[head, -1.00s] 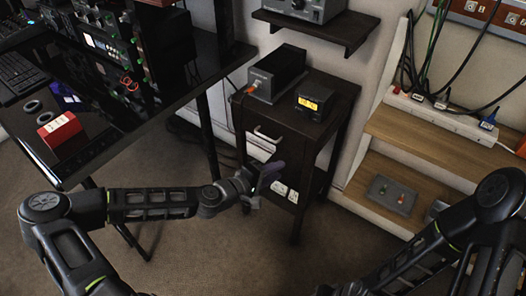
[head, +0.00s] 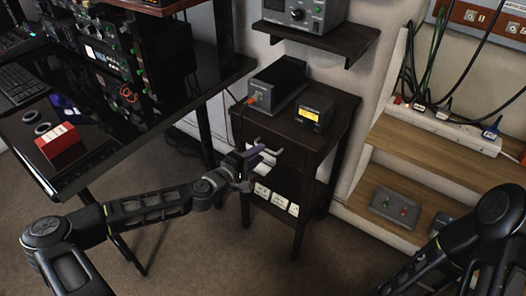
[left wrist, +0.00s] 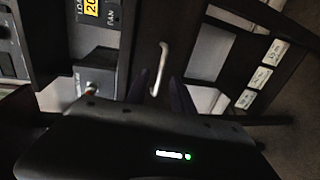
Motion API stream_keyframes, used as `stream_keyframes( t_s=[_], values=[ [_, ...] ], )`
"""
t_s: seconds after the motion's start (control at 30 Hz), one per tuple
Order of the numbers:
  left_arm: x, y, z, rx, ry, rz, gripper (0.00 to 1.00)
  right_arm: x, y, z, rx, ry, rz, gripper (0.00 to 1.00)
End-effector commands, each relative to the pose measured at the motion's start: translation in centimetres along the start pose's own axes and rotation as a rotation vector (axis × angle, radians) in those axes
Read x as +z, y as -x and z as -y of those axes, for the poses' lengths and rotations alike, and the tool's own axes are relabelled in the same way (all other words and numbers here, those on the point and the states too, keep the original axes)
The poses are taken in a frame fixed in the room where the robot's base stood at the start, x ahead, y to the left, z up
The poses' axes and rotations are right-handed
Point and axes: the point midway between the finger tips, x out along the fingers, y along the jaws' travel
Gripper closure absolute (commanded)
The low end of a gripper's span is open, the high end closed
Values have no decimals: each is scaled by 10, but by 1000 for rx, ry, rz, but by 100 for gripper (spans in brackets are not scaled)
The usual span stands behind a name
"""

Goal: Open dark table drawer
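The dark side table (head: 335,118) stands against the wall, with its drawer in the upper front. The drawer looks shut, but my gripper covers part of its front. The pale bar handle (left wrist: 160,68) shows in the left wrist view, just beyond my left fingertips. In the head view my left gripper (head: 257,160) is in front of the drawer and largely hides the handle. It is open, with its two dark purple fingers (left wrist: 165,88) apart and nothing seen between them. My right arm (head: 470,235) enters at the lower right; its gripper is out of view.
A black box (head: 277,82) and a small meter with a yellow display (head: 314,111) stand on the table top. White sockets (head: 277,199) sit on the lower shelf. The black desk (head: 100,140) is at left, wooden shelves (head: 420,150) at right. Floor in front is clear.

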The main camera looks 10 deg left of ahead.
Motion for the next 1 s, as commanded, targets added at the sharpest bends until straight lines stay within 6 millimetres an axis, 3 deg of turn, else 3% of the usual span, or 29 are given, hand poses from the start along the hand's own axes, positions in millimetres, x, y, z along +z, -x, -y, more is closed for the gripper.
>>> stream_keyframes(
  t_s=[0.2, 0.53, 0.9, 1.0],
  values=[
    [1, -28, 0, 0, -1, 1, 70, 0, -1, 0, 0, 0, 0, 64],
    [0, -32, 0, 0, -1, 0, 70, 0, -1, 0, 0, 0, 0, 64],
    [0, -32, 0, 0, -1, 0, 100, 0, -1, 0, 0, 0, 0, 64],
    [0, -32, 0, 0, -1, 0, 100, 0, -1, 0, 0, 0, 0, 64]
  ],
)
